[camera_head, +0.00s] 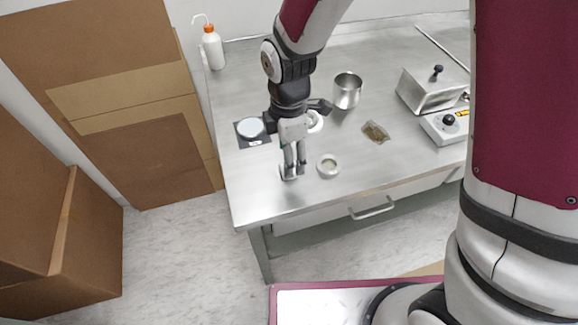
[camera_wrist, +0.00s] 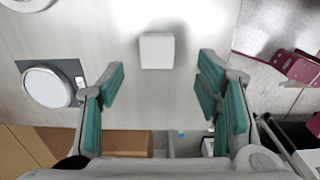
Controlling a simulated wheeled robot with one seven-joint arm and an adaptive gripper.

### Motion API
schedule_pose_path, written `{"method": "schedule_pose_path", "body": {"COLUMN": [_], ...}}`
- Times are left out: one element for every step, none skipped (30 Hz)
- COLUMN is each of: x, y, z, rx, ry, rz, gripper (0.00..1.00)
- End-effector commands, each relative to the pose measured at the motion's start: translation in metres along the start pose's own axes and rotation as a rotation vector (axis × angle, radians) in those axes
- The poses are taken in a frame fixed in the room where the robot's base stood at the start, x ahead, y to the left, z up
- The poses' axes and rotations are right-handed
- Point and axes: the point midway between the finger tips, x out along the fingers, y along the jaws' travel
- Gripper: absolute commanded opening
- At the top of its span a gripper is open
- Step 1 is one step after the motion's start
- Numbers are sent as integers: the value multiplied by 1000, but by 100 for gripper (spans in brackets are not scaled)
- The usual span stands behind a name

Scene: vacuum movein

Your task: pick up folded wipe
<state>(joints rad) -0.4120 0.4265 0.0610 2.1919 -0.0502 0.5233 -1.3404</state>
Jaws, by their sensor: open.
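The folded wipe (camera_wrist: 157,50) is a small white square pad lying flat on the steel table in the wrist view, ahead of my fingertips and roughly centred between them.
A white dish (camera_head: 316,121) and steel beaker (camera_head: 347,91) stand behind. A brownish packet (camera_head: 376,132) lies further right. The table's front left corner is clear.

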Motion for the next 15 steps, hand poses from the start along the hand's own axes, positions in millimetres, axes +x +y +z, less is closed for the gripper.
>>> {"method": "schedule_pose_path", "body": {"x": [4,7,12,16,21,26,30,34,40,43,45,48,49,50,51], "y": [0,0,0,1,1,2,3,3,3,3,4,4,4,4,4], "z": [0,0,1,1,2,2,2,2,2,2,2,2,2,2,2], "rx": [0,0,0,0,0,-1,0,1,1,1,0,0,-1,-1,-1], "ry": [-1,-1,-1,-2,-2,-2,-2,-1,-1,-1,-1,-1,-1,-1,-1], "rz": [-4,-5,-4,-5,-6,-5,-6,-5,-5,-5,-4,-2,-2,-2,-2], "gripper": [58,58,58,58,58,58,58,58,58,58,58,58,58,58,58]}}
